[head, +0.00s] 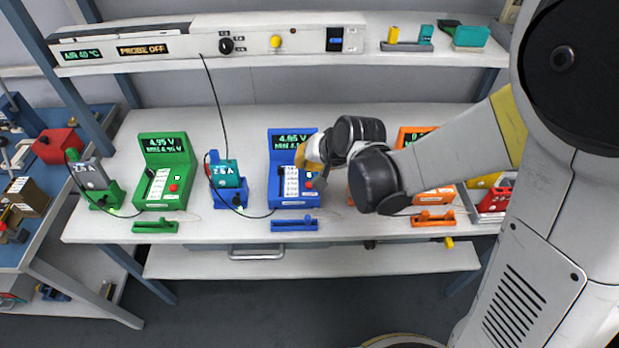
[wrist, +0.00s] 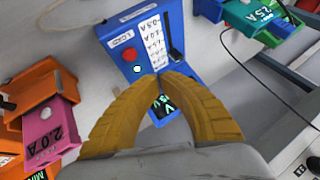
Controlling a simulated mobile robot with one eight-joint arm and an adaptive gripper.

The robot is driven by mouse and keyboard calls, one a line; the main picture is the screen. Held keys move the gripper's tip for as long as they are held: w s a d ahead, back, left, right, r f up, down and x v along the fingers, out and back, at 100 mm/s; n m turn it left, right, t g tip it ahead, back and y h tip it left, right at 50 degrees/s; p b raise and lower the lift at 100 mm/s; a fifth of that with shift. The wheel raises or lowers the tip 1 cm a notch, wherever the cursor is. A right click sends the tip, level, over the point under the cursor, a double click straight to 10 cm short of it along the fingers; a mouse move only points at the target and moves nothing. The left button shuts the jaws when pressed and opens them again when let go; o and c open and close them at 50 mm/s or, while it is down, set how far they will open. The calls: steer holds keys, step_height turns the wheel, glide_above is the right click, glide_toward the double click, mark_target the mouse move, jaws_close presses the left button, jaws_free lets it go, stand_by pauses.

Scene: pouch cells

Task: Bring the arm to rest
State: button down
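My arm reaches in from the right of the head view, bent over the bench. My gripper (head: 317,168) hangs close to the blue tester (head: 283,187), covering part of its right side. In the wrist view, the two yellow fingers of my gripper (wrist: 167,74) arch together with their tips meeting in front of the blue tester (wrist: 118,25). Nothing shows held between them. The wrist view cannot settle whether the tips touch the tester.
A green tester (head: 163,180) and blue cell holder (head: 238,196) stand left of the gripper. An orange tester (head: 432,196) is partly behind my arm. An overhead shelf (head: 290,60) runs above the bench (head: 245,232). A pink 2.0 A block (wrist: 52,132) shows in the wrist view.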

steer(key=shift+r+p, duration=0.35)
steer(key=shift+r, duration=0.5)
steer(key=shift+f, duration=0.1)
steer(key=s+d+r+n+h, duration=0.1)
steer(key=s+d+r+h, duration=0.1)
steer(key=s+d+r, duration=0.4)
steer(key=s+d+r+n+t+h, duration=0.1)
steer(key=s+d+r+h, duration=0.1)
steer(key=s+d+r, duration=0.4)
steer(key=s+d, duration=0.4)
steer(key=s, duration=0.2)
steer(key=shift+r, duration=0.2)
